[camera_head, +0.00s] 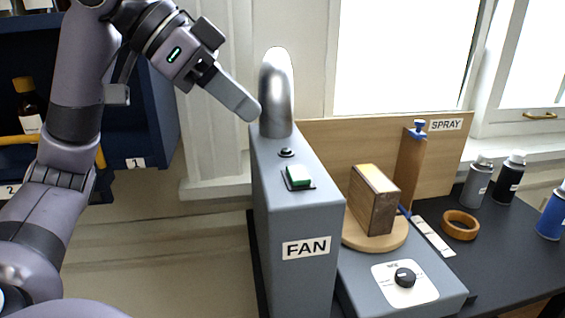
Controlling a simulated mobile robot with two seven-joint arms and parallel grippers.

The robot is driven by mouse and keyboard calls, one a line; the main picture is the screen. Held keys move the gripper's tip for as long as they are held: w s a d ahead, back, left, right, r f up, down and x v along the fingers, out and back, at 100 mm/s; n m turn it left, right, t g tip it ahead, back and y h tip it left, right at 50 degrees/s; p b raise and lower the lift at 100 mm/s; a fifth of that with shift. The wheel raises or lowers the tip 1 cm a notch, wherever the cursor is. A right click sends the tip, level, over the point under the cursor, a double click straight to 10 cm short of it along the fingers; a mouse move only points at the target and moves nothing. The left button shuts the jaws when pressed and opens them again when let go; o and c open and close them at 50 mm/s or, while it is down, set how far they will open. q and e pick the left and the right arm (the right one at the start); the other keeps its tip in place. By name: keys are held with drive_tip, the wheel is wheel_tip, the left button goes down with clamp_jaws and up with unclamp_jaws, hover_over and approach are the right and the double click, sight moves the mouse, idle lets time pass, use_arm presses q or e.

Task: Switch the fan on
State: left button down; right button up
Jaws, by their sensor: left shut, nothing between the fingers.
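The fan (303,228) is a tall grey box with a "FAN" label on its front and a silver curved pipe (277,95) rising from its back. On its top are a green rocker switch (298,176) and, behind it, a small dark button or lamp (286,153). My left gripper (254,115) is shut and empty. Its tip is near the left side of the pipe, above and behind the green switch; I cannot tell whether it touches the pipe. My right gripper is not in view.
Right of the fan, a wooden block (373,200) stands on a round turntable (352,236), beside a black knob (404,277). Behind is a wooden "SPRAY" panel (330,135). A wooden ring (460,225) and several spray cans (476,184) stand on the dark tabletop (500,255).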

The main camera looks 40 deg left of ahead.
use_arm(q)
hover_over(301, 180)
drive_tip(key=s+a, duration=0.2)
wheel_tip(301, 180, down, 6)
drive_tip(key=shift+s+d+r, duration=0.1)
drive_tip(key=shift+r, duration=0.1)
wheel_tip(301, 180, down, 2)
drive_tip(key=shift+f+b, duration=0.1)
drive_tip(key=shift+b, duration=0.3)
drive_tip(key=shift+f, duration=0.85)
